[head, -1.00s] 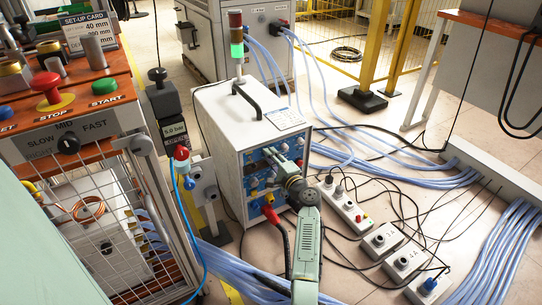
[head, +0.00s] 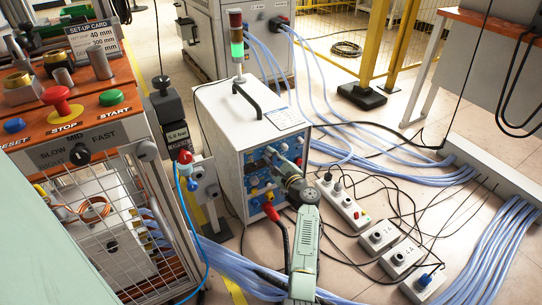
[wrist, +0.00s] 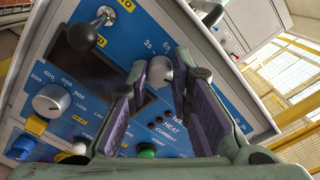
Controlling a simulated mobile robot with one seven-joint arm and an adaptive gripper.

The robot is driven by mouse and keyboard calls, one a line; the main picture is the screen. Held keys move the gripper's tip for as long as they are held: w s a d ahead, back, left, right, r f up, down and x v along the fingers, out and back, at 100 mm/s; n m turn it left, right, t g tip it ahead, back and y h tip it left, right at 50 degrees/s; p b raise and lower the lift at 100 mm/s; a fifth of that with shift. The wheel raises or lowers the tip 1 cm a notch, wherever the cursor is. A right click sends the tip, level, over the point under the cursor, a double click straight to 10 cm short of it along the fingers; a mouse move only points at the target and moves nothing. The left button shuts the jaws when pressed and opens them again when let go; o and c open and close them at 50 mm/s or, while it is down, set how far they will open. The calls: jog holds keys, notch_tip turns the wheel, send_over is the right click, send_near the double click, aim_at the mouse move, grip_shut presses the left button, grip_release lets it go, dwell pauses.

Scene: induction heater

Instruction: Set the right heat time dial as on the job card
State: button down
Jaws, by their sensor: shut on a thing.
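The white induction heater (head: 245,110) stands on the floor, with its blue control panel facing my arm. In the wrist view my gripper (wrist: 165,80) is shut on a grey dial (wrist: 158,70), with one finger on each side. The marks 3s and 6s show above this dial, and the word HEAT is partly readable below it. The dial's pointer cannot be made out. In the head view my gripper (head: 291,172) is at the right of the panel and hides the dial. A printed card (head: 285,118) lies on top of the heater; its text is too small to read.
Another dial (wrist: 50,100) marked 200 to 800, a dark display (wrist: 85,65) and a green button (wrist: 146,150) are nearby. A red connector with a cable (head: 272,211) is at the panel's lower edge. Power strips (head: 342,200) and blue hoses lie right.

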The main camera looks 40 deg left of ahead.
dwell(0.4)
jog(key=c, duration=1.4)
grip_release()
jog(key=shift+c, duration=0.2)
jog(key=shift+f, duration=0.1)
